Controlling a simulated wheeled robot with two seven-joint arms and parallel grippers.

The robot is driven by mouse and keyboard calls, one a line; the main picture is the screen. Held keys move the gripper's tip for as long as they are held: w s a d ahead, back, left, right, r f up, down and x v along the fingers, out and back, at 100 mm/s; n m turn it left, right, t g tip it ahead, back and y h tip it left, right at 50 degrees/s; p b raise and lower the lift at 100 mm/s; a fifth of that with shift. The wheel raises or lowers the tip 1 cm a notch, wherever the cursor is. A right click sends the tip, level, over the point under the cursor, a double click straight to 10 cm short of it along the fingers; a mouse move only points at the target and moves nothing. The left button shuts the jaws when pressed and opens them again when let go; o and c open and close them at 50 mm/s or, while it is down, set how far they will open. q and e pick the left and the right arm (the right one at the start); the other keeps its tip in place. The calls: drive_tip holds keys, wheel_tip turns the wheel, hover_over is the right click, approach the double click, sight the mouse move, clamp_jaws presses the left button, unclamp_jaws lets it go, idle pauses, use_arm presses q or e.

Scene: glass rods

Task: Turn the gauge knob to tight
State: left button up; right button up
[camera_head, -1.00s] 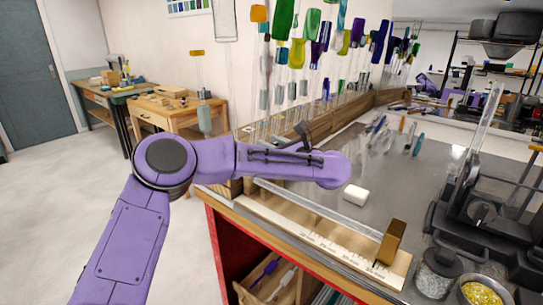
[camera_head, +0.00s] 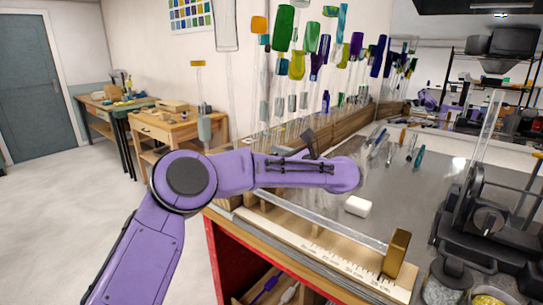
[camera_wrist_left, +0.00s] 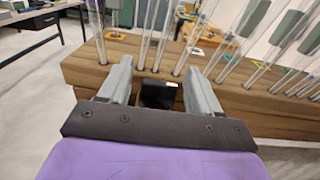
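A wooden gauge board with a printed scale (camera_head: 318,252) lies along the near edge of the bench. A brass block (camera_head: 396,254) stands at its right end, and a clear rod lies along it. I cannot make out a separate knob or a tight mark on the gauge. My left arm reaches across the bench's left end, well left of the brass block. In the left wrist view my left gripper (camera_wrist_left: 159,67) has its two grey fingers apart, beside upright glass rods in a wooden rack (camera_wrist_left: 245,105). A black block shows between the fingers; I cannot tell whether it is part of the gripper. My right gripper is out of view.
A white block (camera_head: 357,206) sits on the grey benchtop behind the gauge. A black machine (camera_head: 488,218) with a round dial stands at the right, with small bowls in front. Several rods and tools lie at the back. Coloured glass rods stand along the wall.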

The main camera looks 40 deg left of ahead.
use_arm(q)
drive_tip(key=d+b, duration=0.3)
drive_tip(key=d, duration=0.7)
drive_tip(key=shift+s+d, duration=0.25)
drive_tip(key=shift+s, duration=0.05)
